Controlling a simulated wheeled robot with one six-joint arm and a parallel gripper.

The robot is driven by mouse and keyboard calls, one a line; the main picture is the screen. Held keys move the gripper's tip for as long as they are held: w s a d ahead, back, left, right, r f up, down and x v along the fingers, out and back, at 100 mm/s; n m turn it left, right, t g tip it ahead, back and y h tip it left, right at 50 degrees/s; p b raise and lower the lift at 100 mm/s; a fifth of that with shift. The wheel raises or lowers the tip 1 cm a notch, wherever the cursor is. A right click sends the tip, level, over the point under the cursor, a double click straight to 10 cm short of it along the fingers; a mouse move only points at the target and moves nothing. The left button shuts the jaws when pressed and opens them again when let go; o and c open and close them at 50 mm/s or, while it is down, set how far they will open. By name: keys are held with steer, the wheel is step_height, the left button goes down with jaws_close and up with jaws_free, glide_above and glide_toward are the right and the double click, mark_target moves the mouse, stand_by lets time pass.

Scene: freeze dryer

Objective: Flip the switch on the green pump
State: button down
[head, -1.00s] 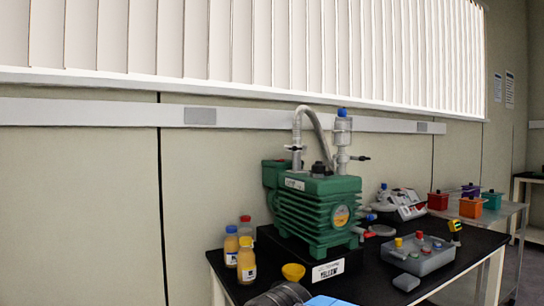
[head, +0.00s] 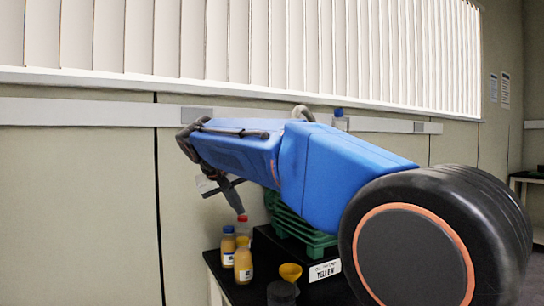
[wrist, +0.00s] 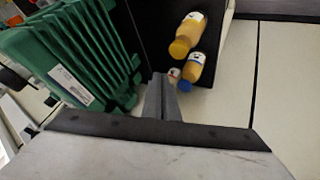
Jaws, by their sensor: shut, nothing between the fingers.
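The green pump (head: 304,236) stands on a black base on the table, mostly hidden behind my blue arm in the head view. Its ribbed green side shows large at the left of the wrist view (wrist: 100,45). I cannot make out its switch in either current view. My gripper (head: 239,208) points down to the left of the pump, above the bottles in the picture. In the wrist view my gripper's fingers (wrist: 164,92) are together and empty, apart from the pump's side.
Bottles with yellow-orange contents (head: 243,265) stand left of the pump; they also show in the wrist view (wrist: 191,29). The wall (head: 80,200) is behind. My arm hides the table's right side.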

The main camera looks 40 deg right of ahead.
steer(key=w+d+r+m+g+h, duration=0.7)
steer(key=w+d+r+m, duration=0.7)
steer(key=w+d+r, duration=0.5)
steer(key=shift+r, duration=0.35)
steer(key=x, duration=0.9)
steer(key=shift+s+d+r, duration=0.15)
steer(key=shift+s+d, duration=0.05)
steer(key=shift+d, duration=0.15)
step_height(320, 180, down, 3)
steer(key=shift+s+r, duration=0.15)
steer(key=shift+r, duration=0.05)
steer(key=shift+s+f, duration=0.1)
steer(key=shift+f, duration=0.7)
